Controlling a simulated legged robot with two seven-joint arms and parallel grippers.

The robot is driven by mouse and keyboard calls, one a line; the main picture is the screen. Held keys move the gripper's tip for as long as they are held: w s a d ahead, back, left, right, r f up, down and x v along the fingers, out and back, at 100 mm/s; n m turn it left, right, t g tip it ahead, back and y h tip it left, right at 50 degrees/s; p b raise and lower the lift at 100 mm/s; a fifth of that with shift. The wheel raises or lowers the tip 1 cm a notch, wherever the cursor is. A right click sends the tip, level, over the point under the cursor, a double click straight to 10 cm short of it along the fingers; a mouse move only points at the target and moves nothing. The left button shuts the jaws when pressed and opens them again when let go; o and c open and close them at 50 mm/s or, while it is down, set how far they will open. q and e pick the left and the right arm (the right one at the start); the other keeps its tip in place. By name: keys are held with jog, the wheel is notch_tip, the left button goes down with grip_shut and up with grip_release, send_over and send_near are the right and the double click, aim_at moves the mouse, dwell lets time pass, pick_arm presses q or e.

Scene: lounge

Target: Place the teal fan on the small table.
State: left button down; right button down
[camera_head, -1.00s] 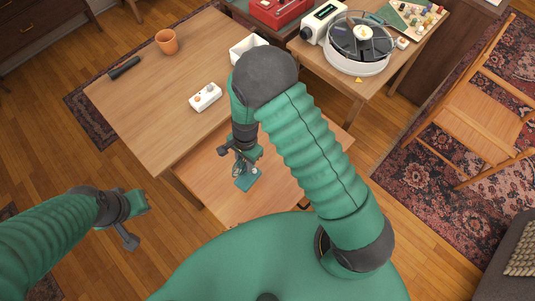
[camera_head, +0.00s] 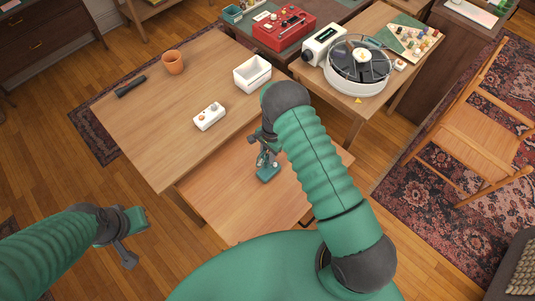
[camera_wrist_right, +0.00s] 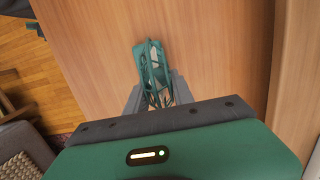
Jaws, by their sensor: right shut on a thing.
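The teal fan (camera_head: 268,173) shows at the tip of my right gripper (camera_head: 265,152), over the small table (camera_head: 228,208), the lower wooden surface nearest me. My right gripper is shut on the fan. In the right wrist view the fan (camera_wrist_right: 150,66) has a caged, open frame and sits between the grey fingers (camera_wrist_right: 156,98), with wood behind it. I cannot tell whether its base touches the tabletop. My left gripper (camera_head: 132,236) hangs empty over the floor at the left; its finger opening is unclear.
A larger wooden table (camera_head: 165,110) adjoins behind, with a white control box (camera_head: 209,116), white bin (camera_head: 253,74), terracotta pot (camera_head: 173,62) and black bar (camera_head: 130,86). The small table's front left is clear.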

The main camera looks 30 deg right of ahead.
jog(key=shift+f, duration=0.1)
jog(key=c, duration=1.1)
grip_release()
jog(key=shift+d, duration=0.1)
jog(key=shift+r, duration=0.25)
jog(key=shift+n, duration=0.4)
jog(key=r, duration=0.9)
jog(key=d+r, duration=0.1)
jog(key=r, duration=0.3)
jog(key=shift+s+r, duration=0.1)
jog(key=shift+r, duration=0.05)
jog(key=s+a+r+n+t, duration=0.1)
jog(key=s+r+n, duration=0.3)
jog(key=s, duration=0.1)
jog(key=s+a+r+n+t+h, duration=0.1)
jog(key=s+a+r+n, duration=0.1)
jog(key=s+r+n, duration=0.2)
jog(key=s+a+r+n+t, duration=0.1)
jog(key=s+a+r+n, duration=0.1)
jog(key=s+r+n, duration=0.2)
jog(key=shift+s+a+r+n, duration=0.1)
jog(key=shift+s+n, duration=0.15)
jog(key=shift+s, duration=0.3)
jog(key=shift+s+r+n, duration=0.15)
jog(key=shift+s+n, duration=0.05)
jog(key=shift+s, duration=0.4)
jog(key=shift+s+a+r+n, duration=0.1)
jog(key=shift+s+n, duration=0.15)
jog(key=shift+s, duration=0.3)
